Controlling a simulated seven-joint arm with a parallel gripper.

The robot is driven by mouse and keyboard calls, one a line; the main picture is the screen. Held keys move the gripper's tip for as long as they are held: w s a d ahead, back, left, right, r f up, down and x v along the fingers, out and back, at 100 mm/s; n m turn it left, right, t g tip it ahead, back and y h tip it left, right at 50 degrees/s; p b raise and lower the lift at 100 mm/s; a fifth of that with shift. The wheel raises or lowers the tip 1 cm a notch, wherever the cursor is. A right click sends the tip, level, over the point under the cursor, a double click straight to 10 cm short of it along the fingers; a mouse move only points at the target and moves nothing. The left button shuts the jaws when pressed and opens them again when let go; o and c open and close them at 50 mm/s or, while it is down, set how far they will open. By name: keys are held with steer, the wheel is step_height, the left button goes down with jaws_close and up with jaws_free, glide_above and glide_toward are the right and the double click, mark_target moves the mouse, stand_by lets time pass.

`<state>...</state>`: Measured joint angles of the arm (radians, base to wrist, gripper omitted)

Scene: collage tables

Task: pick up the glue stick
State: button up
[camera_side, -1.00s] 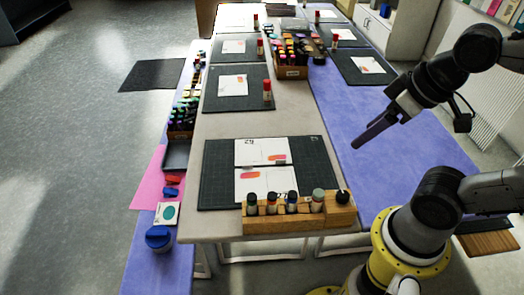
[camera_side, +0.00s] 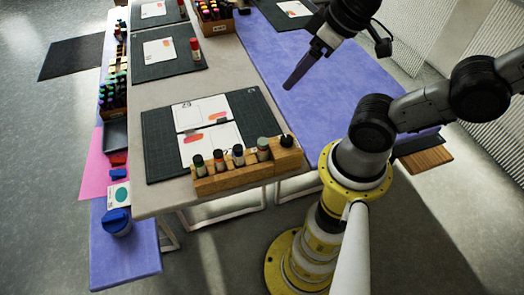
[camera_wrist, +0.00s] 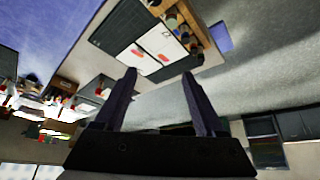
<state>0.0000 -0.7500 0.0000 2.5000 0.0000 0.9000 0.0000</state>
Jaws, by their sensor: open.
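A glue stick (camera_side: 195,48) with a red cap and pale body stands upright at the right edge of the second dark mat in the side view. Another red-capped stick (camera_side: 182,9) stands on the mat behind it, partly cut off by the picture's top. My gripper (camera_side: 287,87) hangs over the purple surface, right of the table and well apart from both sticks. The side view shows its fingers overlapping. In the wrist view my gripper (camera_wrist: 159,73) has its two fingers spread, with nothing between them. Which stick is meant cannot be told.
A wooden block (camera_side: 240,174) holding several small bottles stands at the near table edge, by a dark mat (camera_side: 160,140) with printed cards (camera_side: 200,110). A box of bottles (camera_side: 217,28) stands at the back.

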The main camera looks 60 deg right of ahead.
steer(key=c, duration=0.3)
steer(key=m+g+y, duration=0.4)
steer(key=m, duration=1.8)
glide_toward(266, 139)
steer(key=x, duration=0.7)
steer(key=shift+w+d+f, duration=0.15)
steer(key=shift+w+f, duration=0.05)
steer(key=shift+f, duration=0.15)
steer(key=shift+a+x, duration=0.2)
steer(key=shift+x, duration=2.45)
